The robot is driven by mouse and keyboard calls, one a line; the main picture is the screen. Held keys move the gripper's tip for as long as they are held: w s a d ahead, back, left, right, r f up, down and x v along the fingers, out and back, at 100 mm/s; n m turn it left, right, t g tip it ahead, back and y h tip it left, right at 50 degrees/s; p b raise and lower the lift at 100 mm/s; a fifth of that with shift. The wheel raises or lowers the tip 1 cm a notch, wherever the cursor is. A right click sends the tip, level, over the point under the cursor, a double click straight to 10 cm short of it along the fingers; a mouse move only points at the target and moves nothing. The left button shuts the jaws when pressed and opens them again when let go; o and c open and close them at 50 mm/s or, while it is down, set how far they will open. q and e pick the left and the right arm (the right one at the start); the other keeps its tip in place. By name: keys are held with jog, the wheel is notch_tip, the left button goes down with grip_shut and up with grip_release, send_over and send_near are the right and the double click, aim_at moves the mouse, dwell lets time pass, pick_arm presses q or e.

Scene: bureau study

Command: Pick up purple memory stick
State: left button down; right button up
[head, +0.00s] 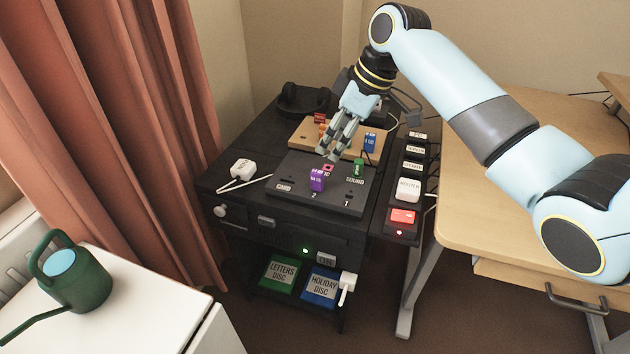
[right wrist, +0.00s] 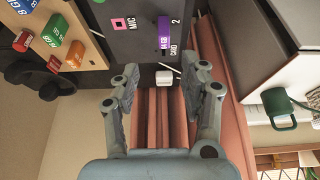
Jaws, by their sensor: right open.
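The purple memory stick (head: 317,181) stands upright in a dark grey panel (head: 335,202) on the black desk unit, near a slot marked 2. It also shows in the right wrist view (right wrist: 164,32), at the top beyond the fingers. My right gripper (head: 331,152) is open and empty, above the panel and a little behind the stick. In the right wrist view its two fingers (right wrist: 163,84) are spread apart, with a white plug seen between them. My left gripper is in neither view.
A power strip with a white router plug (head: 407,190) and a red switch (head: 403,216) runs along the right. A white plug (head: 243,169) lies left.

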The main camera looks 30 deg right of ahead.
aim_at(318, 172)
jog(key=b+x, duration=0.1)
jog(key=x, duration=0.3)
jog(key=shift+a+f, duration=0.15)
jog(key=shift+f, duration=0.25)
jog(key=x, duration=0.2)
jog(key=b+x, duration=0.1)
jog(key=x, duration=0.2)
jog(key=shift+s+a, duration=0.1)
jog(key=shift+s, duration=0.15)
grip_shut()
